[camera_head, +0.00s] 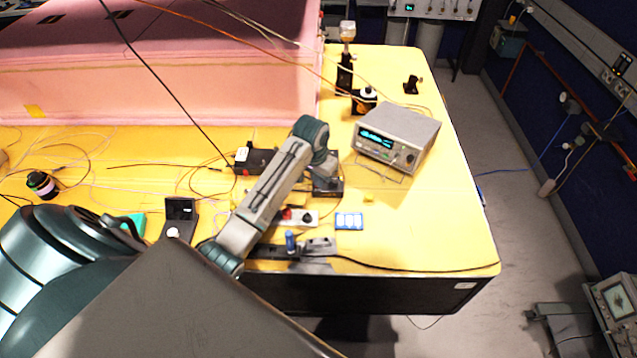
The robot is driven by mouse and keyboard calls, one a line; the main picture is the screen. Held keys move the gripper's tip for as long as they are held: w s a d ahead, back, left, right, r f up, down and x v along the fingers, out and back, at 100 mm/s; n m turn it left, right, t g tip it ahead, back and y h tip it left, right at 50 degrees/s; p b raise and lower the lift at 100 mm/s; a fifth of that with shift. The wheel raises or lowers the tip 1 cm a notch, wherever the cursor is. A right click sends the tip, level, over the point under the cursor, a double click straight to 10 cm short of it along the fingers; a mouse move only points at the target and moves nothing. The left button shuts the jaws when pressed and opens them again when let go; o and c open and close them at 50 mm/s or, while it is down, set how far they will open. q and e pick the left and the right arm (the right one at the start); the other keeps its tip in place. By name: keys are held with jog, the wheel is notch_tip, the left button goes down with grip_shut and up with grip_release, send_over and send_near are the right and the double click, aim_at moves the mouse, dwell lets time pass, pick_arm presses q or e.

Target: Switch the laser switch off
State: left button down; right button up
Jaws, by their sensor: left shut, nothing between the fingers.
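A small white switch box (305,219) with a red part on its left end lies on the yellow table near its front edge. I cannot tell for sure that it is the laser switch, nor its on or off state. My left arm reaches over the table from the lower left and bends down at its wrist. My left gripper (322,184) is shut and empty, pointing down just behind and above the white box. Its fingertips are small and dark against a black device, so contact cannot be told. My right gripper is not in view.
A blue-and-white tile (349,221) lies right of the box. A blue-topped part (291,241) stands on a black strip in front. A grey instrument (398,137) with a lit display stands behind right. Cables cross the table. A pink foam enclosure (200,85) is behind.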

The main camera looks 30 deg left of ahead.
pick_arm(q)
jog(key=shift+f, duration=0.2)
jog(key=shift+r, duration=0.1)
jog(key=shift+r+p, duration=0.6)
jog(key=shift+r, duration=2.85)
jog(key=shift+f, duration=0.15)
